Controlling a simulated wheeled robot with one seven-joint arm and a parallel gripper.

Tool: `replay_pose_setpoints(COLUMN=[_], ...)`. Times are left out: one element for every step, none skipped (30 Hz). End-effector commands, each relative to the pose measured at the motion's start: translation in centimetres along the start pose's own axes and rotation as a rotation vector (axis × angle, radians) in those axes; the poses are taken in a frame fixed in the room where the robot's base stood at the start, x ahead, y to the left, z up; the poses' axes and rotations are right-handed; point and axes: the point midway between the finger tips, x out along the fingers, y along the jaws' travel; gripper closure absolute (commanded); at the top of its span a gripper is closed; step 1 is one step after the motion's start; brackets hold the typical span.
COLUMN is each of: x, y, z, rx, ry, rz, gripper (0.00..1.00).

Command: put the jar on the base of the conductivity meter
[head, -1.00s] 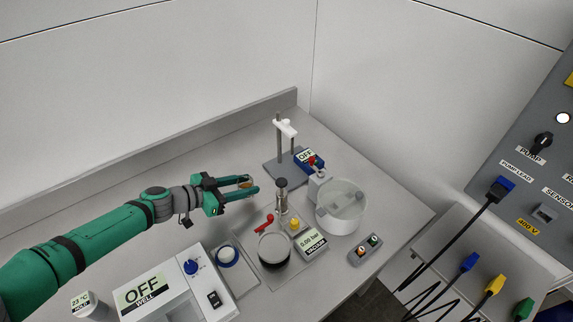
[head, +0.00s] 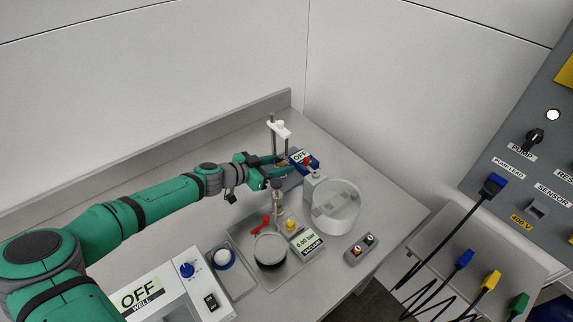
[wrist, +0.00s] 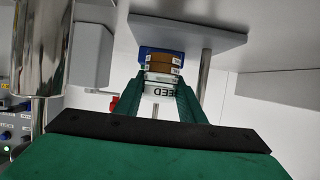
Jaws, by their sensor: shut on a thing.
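The jar (wrist: 162,72) has brown contents and a white label, of which "EED" can be read. It sits between the two fingers of my gripper (head: 285,163), which is shut on it. The conductivity meter has a grey base, a thin rod with a white holder (head: 281,130), and a blue box (head: 308,161) reading OFF. My gripper is at the stand, below the white holder, and hides much of the base in the head view. The wrist view shows the grey base (wrist: 185,30) and rod (wrist: 206,75) close to the jar. I cannot tell whether the jar touches the base.
A metal cylinder fitting (head: 277,195) stands just in front of my gripper. A white WELL unit (head: 155,290) is at the front left. The back left bench is clear.

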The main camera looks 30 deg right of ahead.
Motion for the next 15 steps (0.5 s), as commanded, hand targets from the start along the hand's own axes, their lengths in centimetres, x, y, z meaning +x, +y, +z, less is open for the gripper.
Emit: replay_pose_setpoints(x=[0.9,1.4,2.0,2.5,2.6,2.6,2.7,2.8,2.8,2.8,2.8,2.8,2.8,2.8,2.8], y=[0.1,0.1,0.1,0.2,0.1,0.0,0.0,0.0,0.0,0.0,0.0,0.1,0.1,0.1,0.1], z=[-0.4,-0.6,-0.8,-1.0,-0.6,0.0,0.2,0.4,0.5,0.5,0.5,0.5,0.5,0.5,0.5], rx=[0.002,0.001,0.001,0.001,-0.003,-0.004,-0.004,-0.003,-0.002,-0.001,-0.001,-0.001,-0.001,-0.001,-0.001], ry=[0.001,0.001,0.001,0.001,0.001,0.001,0.001,0.001,0.001,0.001,0.000,0.000,0.000,0.000,0.000], rz=[0.003,0.003,0.004,0.004,0.002,0.000,0.000,0.000,0.001,0.001,0.001,0.001,0.001,0.001,0.001], gripper=[0.96,0.96,0.96,0.96,0.96,0.96,0.96,0.96,0.96,0.96,0.96,0.96,0.96,0.96,0.96])
